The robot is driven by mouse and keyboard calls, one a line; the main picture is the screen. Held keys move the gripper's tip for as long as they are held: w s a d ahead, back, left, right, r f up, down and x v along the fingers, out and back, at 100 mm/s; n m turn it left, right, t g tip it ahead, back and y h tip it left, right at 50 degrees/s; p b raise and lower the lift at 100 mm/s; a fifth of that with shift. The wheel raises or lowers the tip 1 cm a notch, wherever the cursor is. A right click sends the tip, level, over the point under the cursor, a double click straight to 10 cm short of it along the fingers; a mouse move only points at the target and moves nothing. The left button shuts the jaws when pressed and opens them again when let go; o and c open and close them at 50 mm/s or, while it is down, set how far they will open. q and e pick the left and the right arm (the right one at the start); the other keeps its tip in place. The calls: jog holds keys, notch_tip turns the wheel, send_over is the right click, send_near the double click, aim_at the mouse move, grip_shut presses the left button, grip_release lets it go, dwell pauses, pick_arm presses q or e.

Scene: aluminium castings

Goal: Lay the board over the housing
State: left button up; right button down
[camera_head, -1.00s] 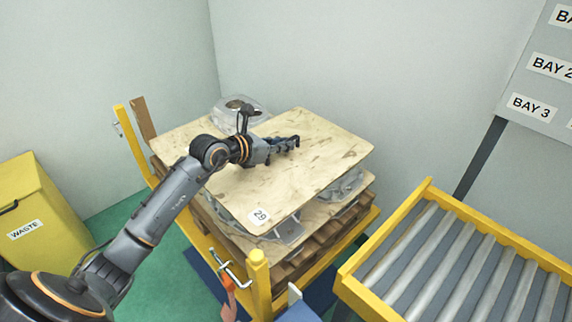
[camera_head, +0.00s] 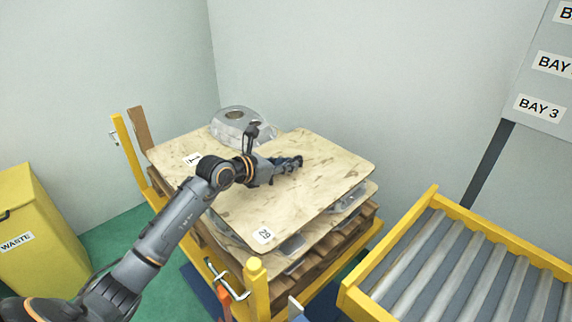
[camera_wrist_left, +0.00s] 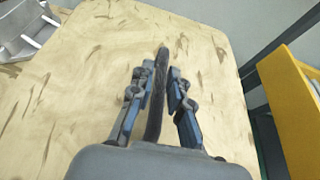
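The board (camera_head: 325,165) is pale stained plywood with a label "29". It lies flat over grey castings; whether it touches them is unclear. Of the housing, grey cast metal shows under the board's right edge (camera_head: 350,198) and front edge (camera_head: 291,244); the rest is hidden. My left gripper (camera_head: 290,163) is above the board's middle. In the left wrist view, its fingers (camera_wrist_left: 161,75) are close on both sides of a dark, slim grip-like piece over the board (camera_wrist_left: 90,90). My right gripper is not in view.
Another casting (camera_head: 243,124) stands behind the board, at back left. A lower board (camera_head: 170,150) extends left. Yellow posts (camera_head: 130,145) (camera_head: 256,285) flank the pallet. A roller conveyor (camera_head: 440,260) is at right, a yellow waste bin (camera_head: 35,225) at left.

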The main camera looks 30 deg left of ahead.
pick_arm(q)
jog(key=shift+o, duration=0.8)
jog(key=shift+r, duration=0.1)
jog(key=shift+r, duration=0.2)
jog(key=p+v, duration=0.3)
jog(key=v, duration=0.7)
jog(key=shift+s+a+f+p, duration=0.1)
jog(key=shift+s+p, duration=0.2)
jog(key=shift+v, duration=0.8)
jog(key=shift+f, duration=0.1)
